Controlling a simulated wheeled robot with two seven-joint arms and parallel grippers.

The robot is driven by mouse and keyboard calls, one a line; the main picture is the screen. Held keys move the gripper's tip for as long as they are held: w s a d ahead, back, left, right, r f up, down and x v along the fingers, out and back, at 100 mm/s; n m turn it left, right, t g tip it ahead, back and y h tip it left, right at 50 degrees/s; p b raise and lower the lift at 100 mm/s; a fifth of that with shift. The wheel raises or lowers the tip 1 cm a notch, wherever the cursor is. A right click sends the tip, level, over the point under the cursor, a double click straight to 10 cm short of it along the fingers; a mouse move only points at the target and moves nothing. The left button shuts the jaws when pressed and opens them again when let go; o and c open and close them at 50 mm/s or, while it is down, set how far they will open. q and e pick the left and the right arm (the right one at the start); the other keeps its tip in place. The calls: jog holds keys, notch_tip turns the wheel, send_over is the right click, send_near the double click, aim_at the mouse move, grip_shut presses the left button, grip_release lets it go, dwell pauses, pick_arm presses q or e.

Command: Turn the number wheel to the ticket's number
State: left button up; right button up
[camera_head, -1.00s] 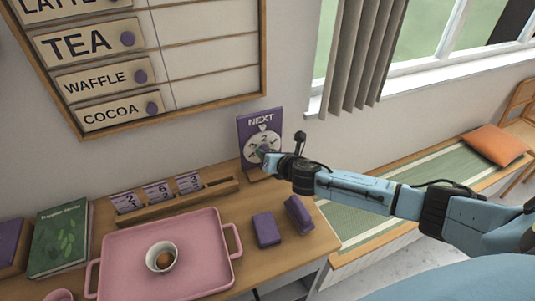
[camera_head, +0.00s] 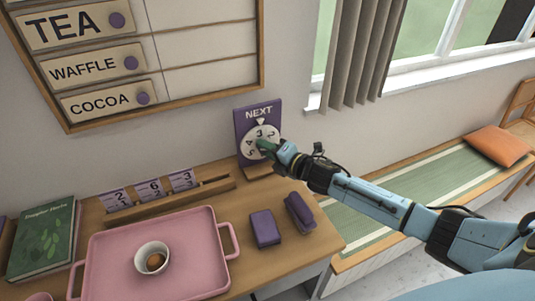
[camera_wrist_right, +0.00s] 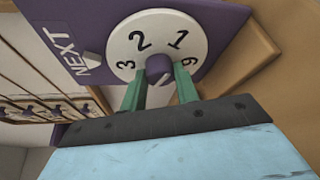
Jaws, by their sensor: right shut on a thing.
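The number wheel (camera_head: 249,149) is a white disc on an upright purple board marked NEXT (camera_head: 243,118); it also shows in the wrist view (camera_wrist_right: 140,42). A white pointer (camera_head: 261,122) sits above the disc, with the 3 at it. My right gripper (camera_head: 266,147) reaches in from the right. In the wrist view its green fingers (camera_wrist_right: 158,88) are shut on the purple centre knob (camera_wrist_right: 158,64). The fingers hide part of the disc. Three purple-and-white tickets stand in a wooden rack, reading 2 (camera_head: 117,199), 6 (camera_head: 151,189) and 3 (camera_head: 182,179) from left to right. My left gripper is out of view.
A pink tray (camera_head: 200,229) with a white cup (camera_head: 152,259) lies in front of the rack (camera_head: 215,185). Two purple blocks (camera_head: 265,228) (camera_head: 299,211) lie right of it. A green book (camera_head: 42,240) is at the left. A menu board (camera_head: 200,55) hangs above.

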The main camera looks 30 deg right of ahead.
jog(key=shift+m+b, duration=0.3)
jog(key=shift+m, duration=0.1)
dwell(0.3)
jog(key=o, duration=1)
jog(key=shift+s, duration=0.1)
jog(key=v, duration=1.3)
jog(key=shift+s+d+f, duration=0.1)
jog(key=shift+d+f, duration=0.1)
